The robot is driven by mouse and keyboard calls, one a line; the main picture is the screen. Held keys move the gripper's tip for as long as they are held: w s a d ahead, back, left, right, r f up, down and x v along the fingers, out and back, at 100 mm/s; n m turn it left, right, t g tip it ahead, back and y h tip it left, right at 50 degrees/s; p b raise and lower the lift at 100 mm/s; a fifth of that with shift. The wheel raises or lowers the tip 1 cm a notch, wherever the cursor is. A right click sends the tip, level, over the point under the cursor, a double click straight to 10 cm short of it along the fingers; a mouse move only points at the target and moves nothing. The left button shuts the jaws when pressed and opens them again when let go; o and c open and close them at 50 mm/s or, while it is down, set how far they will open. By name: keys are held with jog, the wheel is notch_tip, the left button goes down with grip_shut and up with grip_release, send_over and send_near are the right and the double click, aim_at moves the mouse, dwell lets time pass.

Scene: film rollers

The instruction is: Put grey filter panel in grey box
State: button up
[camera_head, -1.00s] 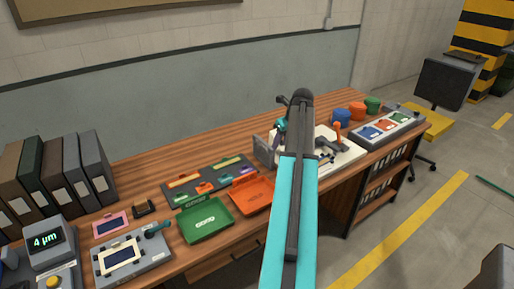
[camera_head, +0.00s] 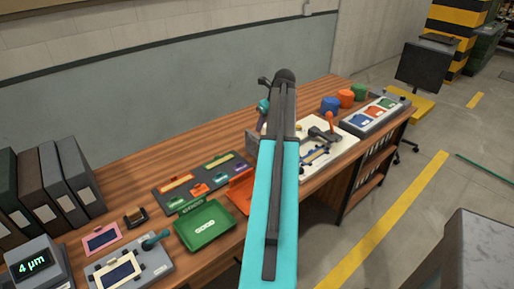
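A grey upright panel (camera_head: 253,142) shows just left of my arm, behind the orange tray; it may be the grey filter panel, but my arm hides part of it. My gripper is hidden behind my dark and teal arm; only small dark and teal wrist parts show left of the arm's top end. I cannot see the fingers, nor whether they touch the panel. A large grey box-like thing (camera_head: 476,250) stands at the lower right, cut off by the frame edge; its inside is not visible, and I cannot tell if it is the grey box.
The wooden bench (camera_head: 135,170) carries a green tray (camera_head: 205,226), an orange tray (camera_head: 238,200), a dark tool tray (camera_head: 205,178), a white-based device (camera_head: 335,147), and binders (camera_head: 75,175) at the left. Open floor (camera_head: 410,210) with a yellow line lies right of the bench.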

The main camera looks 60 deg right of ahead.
aim_at(257, 143)
jog(key=shift+f, duration=0.1)
jog(key=shift+p+x, duration=0.85)
jog(key=shift+x, duration=3.3)
jog(key=shift+f, duration=0.1)
jog(key=shift+p+x, duration=0.95)
jog(key=shift+x, duration=0.8)
jog(key=shift+w+d+f, duration=0.2)
jog(key=shift+w+f, duration=0.25)
jog(key=shift+f, duration=0.2)
jog(key=shift+f, duration=0.3)
grip_shut()
